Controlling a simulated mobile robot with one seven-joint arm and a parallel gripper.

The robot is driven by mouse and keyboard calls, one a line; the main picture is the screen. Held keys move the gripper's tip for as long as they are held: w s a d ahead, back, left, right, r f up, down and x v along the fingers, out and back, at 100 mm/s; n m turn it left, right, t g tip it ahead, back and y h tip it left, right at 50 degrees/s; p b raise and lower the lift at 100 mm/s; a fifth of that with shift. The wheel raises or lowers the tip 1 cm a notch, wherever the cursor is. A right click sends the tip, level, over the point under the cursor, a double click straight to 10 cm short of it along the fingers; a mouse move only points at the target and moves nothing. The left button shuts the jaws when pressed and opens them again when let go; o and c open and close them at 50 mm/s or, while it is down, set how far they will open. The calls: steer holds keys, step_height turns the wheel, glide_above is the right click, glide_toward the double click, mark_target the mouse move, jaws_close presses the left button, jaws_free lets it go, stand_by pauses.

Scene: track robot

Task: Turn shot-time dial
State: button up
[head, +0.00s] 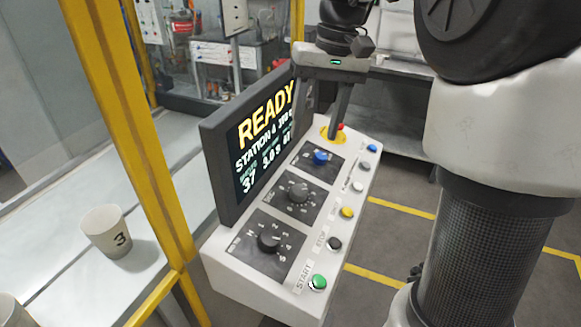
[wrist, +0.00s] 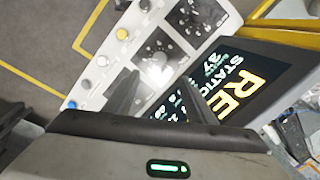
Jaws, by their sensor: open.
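A white control panel (head: 250,288) carries three dials on dark plates in the head view: a near black dial (head: 269,242), a middle grey dial (head: 297,193) and a far blue dial (head: 320,157). Their labels are too small to tell which is shot-time. My gripper (head: 336,130) is above the panel's far end, fingers pointing down. In the wrist view my gripper (wrist: 155,92) is open and empty, fingers apart, with the middle dial (wrist: 158,60) beyond the tips. The near dial shows at the top edge (wrist: 190,10); the far blue dial is hidden there.
A screen (head: 213,165) reading READY stands along the panel's left side, close to my gripper. Several coloured buttons, including a green START button (head: 317,282), line the right side. A yellow post (head: 135,130) and a paper cup (head: 106,232) are at left.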

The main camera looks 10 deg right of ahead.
mark_target(300, 190)
steer(key=f, duration=0.5)
steer(key=a+f+b, duration=0.1)
steer(key=f, duration=0.4)
steer(key=a+f+b, duration=0.1)
steer(key=f, duration=0.4)
steer(key=shift+w+a+f, duration=0.1)
steer(key=shift+a+f, duration=0.1)
steer(key=shift+a, duration=0.05)
steer(key=c, duration=1)
